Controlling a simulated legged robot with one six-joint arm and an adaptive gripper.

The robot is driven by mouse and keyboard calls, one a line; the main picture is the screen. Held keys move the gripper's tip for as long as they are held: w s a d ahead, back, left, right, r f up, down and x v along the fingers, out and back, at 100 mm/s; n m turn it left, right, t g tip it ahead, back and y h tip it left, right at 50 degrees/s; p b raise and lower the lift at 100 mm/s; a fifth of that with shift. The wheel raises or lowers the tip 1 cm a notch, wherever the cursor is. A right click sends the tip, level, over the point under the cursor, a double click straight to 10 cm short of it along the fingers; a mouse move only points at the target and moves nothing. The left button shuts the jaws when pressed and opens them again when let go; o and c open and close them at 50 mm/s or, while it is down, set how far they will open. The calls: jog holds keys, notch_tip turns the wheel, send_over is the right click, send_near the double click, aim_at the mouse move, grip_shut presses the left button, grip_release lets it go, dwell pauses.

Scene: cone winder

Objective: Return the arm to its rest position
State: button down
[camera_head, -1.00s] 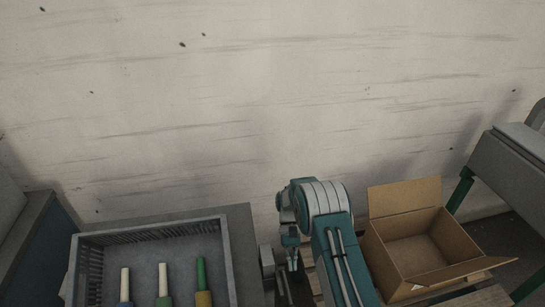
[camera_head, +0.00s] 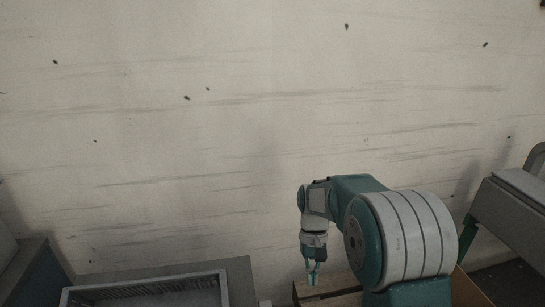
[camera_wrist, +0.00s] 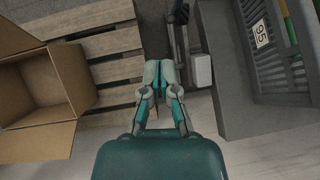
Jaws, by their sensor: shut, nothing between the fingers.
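My arm (camera_head: 405,240) is folded up, its large banded joint high in front of the wall in the head view. My gripper (camera_head: 313,272) hangs from it pointing down. In the wrist view my gripper (camera_wrist: 158,88) shows with its fingers together and nothing between them. It is over the gap between the cardboard box and the grey crate, apart from both.
An open cardboard box (camera_wrist: 62,92) on a wooden pallet (camera_wrist: 110,55) is left in the wrist view. A grey crate (camera_head: 150,283) stands on a table at lower left; it also shows in the wrist view (camera_wrist: 290,62). A machine (camera_head: 510,205) stands at right.

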jog(key=s+d+r+t, duration=0.3)
jog(key=s+r+t, duration=0.2)
jog(key=s+r, duration=0.5)
jog(key=s+d+r+t, duration=0.3)
jog(key=s+r+t, duration=0.2)
jog(key=s, duration=0.5)
jog(key=shift+s+r+m+t, duration=0.25)
jog(key=shift+m+t, duration=0.15)
jog(key=shift+t, duration=0.2)
jog(key=shift+a, duration=0.15)
